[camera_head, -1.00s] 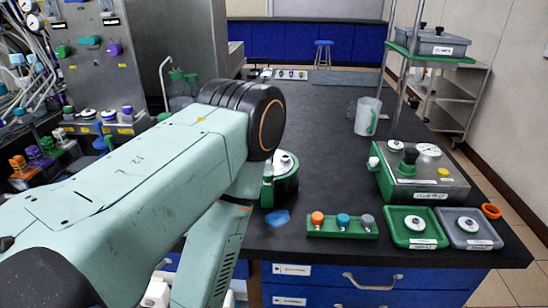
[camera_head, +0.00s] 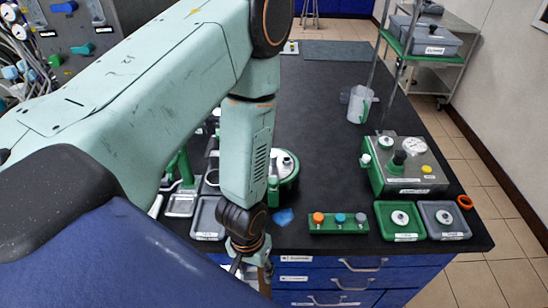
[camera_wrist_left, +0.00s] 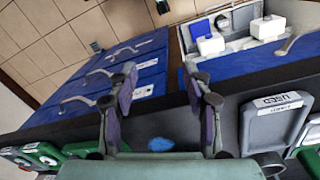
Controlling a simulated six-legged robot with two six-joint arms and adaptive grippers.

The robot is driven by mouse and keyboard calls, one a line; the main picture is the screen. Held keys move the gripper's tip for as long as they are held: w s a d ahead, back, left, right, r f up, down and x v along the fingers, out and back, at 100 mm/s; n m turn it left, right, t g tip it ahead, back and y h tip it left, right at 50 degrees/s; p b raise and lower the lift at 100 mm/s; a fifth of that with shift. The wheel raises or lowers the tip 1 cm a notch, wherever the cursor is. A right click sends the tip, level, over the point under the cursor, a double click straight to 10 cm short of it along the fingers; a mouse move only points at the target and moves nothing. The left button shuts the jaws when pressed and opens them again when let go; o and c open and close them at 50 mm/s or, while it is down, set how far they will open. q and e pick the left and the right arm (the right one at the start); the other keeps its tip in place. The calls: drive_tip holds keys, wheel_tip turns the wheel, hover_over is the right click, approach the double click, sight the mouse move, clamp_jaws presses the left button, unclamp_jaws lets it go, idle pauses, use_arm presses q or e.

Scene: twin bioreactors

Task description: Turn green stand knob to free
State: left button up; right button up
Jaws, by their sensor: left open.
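A green-based unit (camera_head: 411,178) stands at the right of the dark bench in the head view, with a dark knob (camera_head: 399,157) on top. I cannot read the knob's setting. A green upright (camera_head: 181,165) stands at the left, partly hidden by my left arm; no knob shows clearly on it. My left gripper (camera_wrist_left: 165,88) is open and empty in the left wrist view, its two fingers spread over the bench's front edge. In the head view its fingers (camera_head: 250,270) are small and partly hidden. It is apart from both green things.
A round green-and-white device (camera_head: 285,170) stands just right of my left wrist. A green rack (camera_head: 338,222) with coloured knobs, a green tray (camera_head: 398,236) and a grey tray (camera_head: 443,237) line the front edge. A clear jug (camera_head: 358,103) stands behind. The bench middle is clear.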

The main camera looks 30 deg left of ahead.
sight(273, 181)
use_arm(q)
drive_tip(key=w+a+r+n, duration=0.1)
drive_tip(key=w+a+r, duration=0.1)
drive_tip(key=w+r, duration=0.3)
drive_tip(key=w+a+r+n, duration=0.1)
drive_tip(key=w+a+r, duration=0.2)
drive_tip(key=w+r, duration=0.2)
drive_tip(key=w+a+r+n, duration=0.2)
drive_tip(key=w+r, duration=0.3)
drive_tip(key=w, duration=0.5)
drive_tip(key=shift+w+a+r+y, duration=0.3)
drive_tip(key=shift+w+a+r, duration=0.1)
drive_tip(key=shift+a, duration=0.25)
wheel_tip(273, 181, down, 7)
drive_tip(key=shift+a+r, duration=0.1)
drive_tip(key=shift+a, duration=0.05)
drive_tip(key=shift+f, duration=0.4)
drive_tip(key=shift+s, duration=0.1)
drive_tip(key=shift+c, duration=0.7)
clamp_jaws()
